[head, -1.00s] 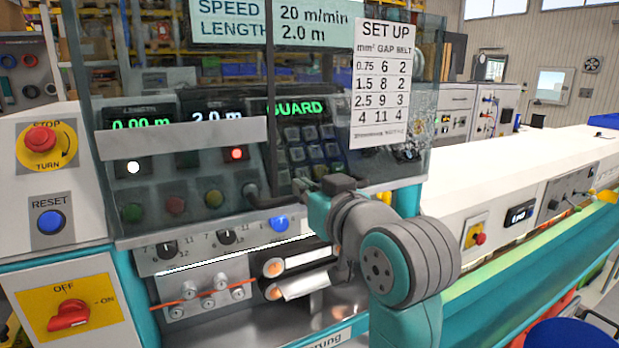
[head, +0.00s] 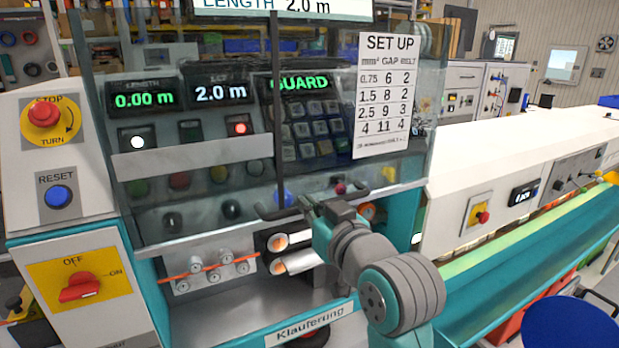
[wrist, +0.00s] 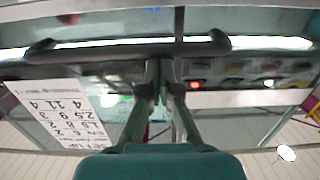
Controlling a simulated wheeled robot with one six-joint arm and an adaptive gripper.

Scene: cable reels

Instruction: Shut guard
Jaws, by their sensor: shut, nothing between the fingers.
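The guard (head: 390,172) is a clear, smoky panel in front of the machine's control face. In the head view its lower edge hangs below the row of knobs, with the rollers and orange cable uncovered beneath it. A dark bar handle (head: 268,213) runs along its lower part and also shows in the wrist view (wrist: 125,46). My gripper (head: 312,204) is at the handle, with its fingers partly hidden in the head view. In the wrist view my gripper (wrist: 160,75) is shut and empty, its tips close against the bar; contact is not certain.
A green GUARD display (head: 300,83) and a red lit button (head: 240,129) show through the panel. The red stop button (head: 44,112) and red switch (head: 80,287) are at left. A long white conveyor housing (head: 520,165) extends right. A blue round top (head: 570,335) stands at lower right.

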